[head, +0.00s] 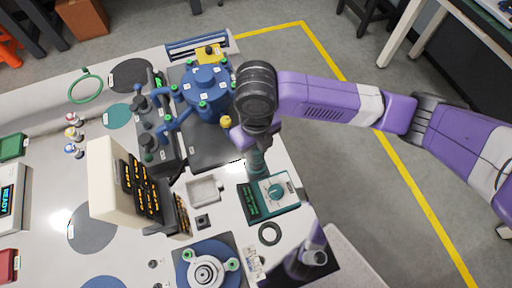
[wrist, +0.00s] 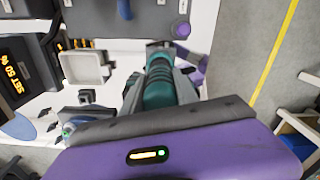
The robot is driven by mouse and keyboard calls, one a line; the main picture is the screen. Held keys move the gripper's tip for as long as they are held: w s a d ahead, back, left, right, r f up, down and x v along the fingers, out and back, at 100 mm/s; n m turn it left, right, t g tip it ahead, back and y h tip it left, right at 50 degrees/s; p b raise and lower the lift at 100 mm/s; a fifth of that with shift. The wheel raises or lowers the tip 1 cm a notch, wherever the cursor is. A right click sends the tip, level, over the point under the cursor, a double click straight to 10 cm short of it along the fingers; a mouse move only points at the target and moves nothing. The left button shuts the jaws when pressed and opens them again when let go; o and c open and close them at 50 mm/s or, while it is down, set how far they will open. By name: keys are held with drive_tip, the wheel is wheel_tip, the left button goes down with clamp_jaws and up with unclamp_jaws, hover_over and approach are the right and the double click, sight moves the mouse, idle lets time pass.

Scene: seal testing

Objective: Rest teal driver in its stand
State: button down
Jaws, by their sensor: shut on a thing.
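My gripper (head: 257,152) is shut on the teal driver (wrist: 160,88). The driver's thick ribbed handle shows between the two fingers in the wrist view. In the head view the driver (head: 257,165) hangs below my wrist, above the bench and near the teal box with a dial (head: 282,190). Its lower end is hard to make out, and I cannot tell whether it touches anything. I cannot clearly pick out the driver's stand in either view.
A blue vessel with several ports (head: 205,88) stands on a dark plate close left of my wrist. A shallow grey tray (head: 204,191), a black ring (head: 269,234) and a blue round fixture (head: 207,268) lie nearby. A cream display unit (head: 107,185) stands at left.

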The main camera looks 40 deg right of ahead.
idle(0.4)
drive_tip(key=c, duration=0.9)
unclamp_jaws()
drive_tip(key=shift+o, duration=0.2)
drive_tip(key=shift+f, duration=0.1)
wheel_tip(320, 180, up, 9)
drive_tip(key=p, duration=0.6)
